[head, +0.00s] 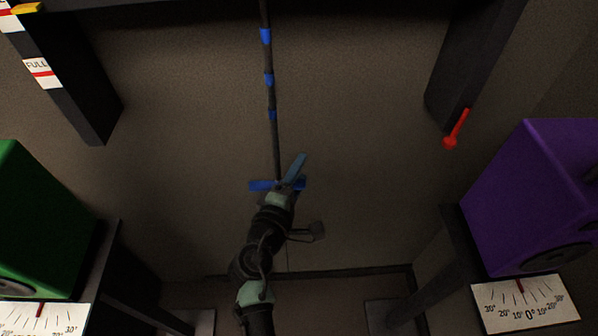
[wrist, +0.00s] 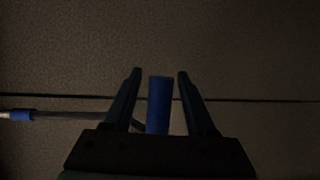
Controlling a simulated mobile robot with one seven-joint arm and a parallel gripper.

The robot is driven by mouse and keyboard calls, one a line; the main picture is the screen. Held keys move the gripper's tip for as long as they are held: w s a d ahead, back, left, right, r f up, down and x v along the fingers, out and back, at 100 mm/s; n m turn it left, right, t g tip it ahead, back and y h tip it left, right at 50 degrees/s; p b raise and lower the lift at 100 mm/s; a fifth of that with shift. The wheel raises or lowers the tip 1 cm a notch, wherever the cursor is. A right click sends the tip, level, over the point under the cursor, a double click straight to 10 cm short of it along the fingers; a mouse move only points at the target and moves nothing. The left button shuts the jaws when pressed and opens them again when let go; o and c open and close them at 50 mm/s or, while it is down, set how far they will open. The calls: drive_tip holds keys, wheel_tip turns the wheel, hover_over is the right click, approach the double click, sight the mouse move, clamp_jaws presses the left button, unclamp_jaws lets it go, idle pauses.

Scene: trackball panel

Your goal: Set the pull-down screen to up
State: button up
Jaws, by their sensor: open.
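A blue crosspiece (head: 260,185) sits at the lower end of a dark vertical rod (head: 275,145) with several blue bands, in the middle of the head view. I cannot tell for sure which part is the pull-down screen; a broad brown-grey surface (head: 190,130) lies behind the rod. My gripper (head: 292,181) is at the crosspiece, with its fingers open. In the wrist view a blue bar (wrist: 159,104) stands between my open fingers, with a gap on each side. The rod, with a blue band, shows at the left of the wrist view (wrist: 60,114).
A green box (head: 40,225) stands at left and a purple box (head: 530,200) at right, each above a dial scale. A red lever (head: 457,130) hangs from a dark post at upper right. A dark bar (head: 345,273) runs across below my gripper.

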clamp_jaws()
idle(1.4)
